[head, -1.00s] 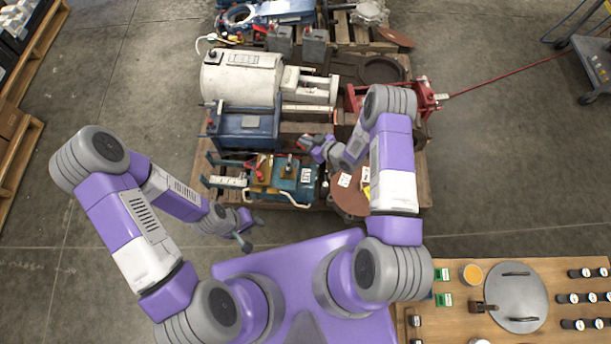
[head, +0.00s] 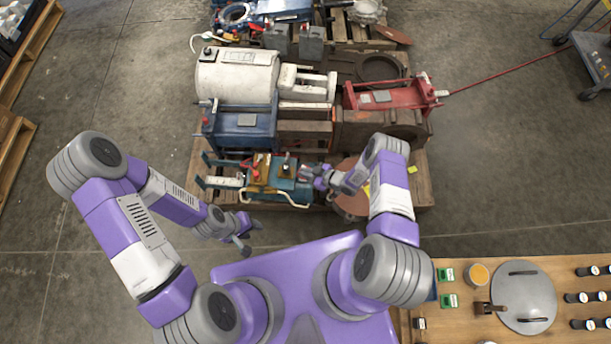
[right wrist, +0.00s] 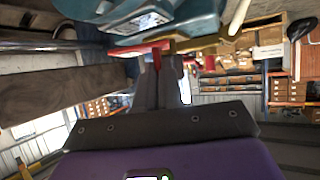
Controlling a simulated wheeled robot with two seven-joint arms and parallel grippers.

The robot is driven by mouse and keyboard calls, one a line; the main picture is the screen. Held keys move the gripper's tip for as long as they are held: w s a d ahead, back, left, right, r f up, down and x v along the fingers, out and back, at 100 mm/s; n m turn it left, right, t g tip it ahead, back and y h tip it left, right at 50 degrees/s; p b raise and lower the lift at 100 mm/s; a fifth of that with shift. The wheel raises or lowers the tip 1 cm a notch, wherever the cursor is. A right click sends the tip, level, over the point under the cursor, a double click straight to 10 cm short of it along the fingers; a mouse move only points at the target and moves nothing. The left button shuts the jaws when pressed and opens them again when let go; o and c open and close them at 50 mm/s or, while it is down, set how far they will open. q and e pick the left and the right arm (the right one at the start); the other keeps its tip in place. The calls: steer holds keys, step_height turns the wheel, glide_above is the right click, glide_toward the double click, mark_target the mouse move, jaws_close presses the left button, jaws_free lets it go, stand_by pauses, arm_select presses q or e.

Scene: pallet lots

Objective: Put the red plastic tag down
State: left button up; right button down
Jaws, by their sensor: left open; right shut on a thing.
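The red plastic tag (right wrist: 156,59) shows in the right wrist view as a thin red strip between the dark fingers of my right gripper (right wrist: 161,82), which is shut on it. In the head view my right gripper (head: 305,172) is at the right end of a blue and yellow machine (head: 275,180) on the pallet; the tag is too small to make out there. Whether the tag touches anything else, I cannot tell. My left gripper (head: 250,238) is open and empty, over the floor in front of the pallet's left corner.
The wooden pallet (head: 425,190) is crowded with a white motor (head: 235,75), a blue machine (head: 240,130), a red jack (head: 390,97) and a rusty disc (head: 350,203). A wooden bench (head: 455,325) with a round grey lid stands at lower right. Floor is clear left of the pallet.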

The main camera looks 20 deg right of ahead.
step_height(320, 180, down, 2)
steer(key=shift+f+b, duration=0.1)
steer(key=shift+b, duration=0.2)
steer(key=shift+f, duration=0.1)
steer(key=c, duration=1.3)
jaws_free()
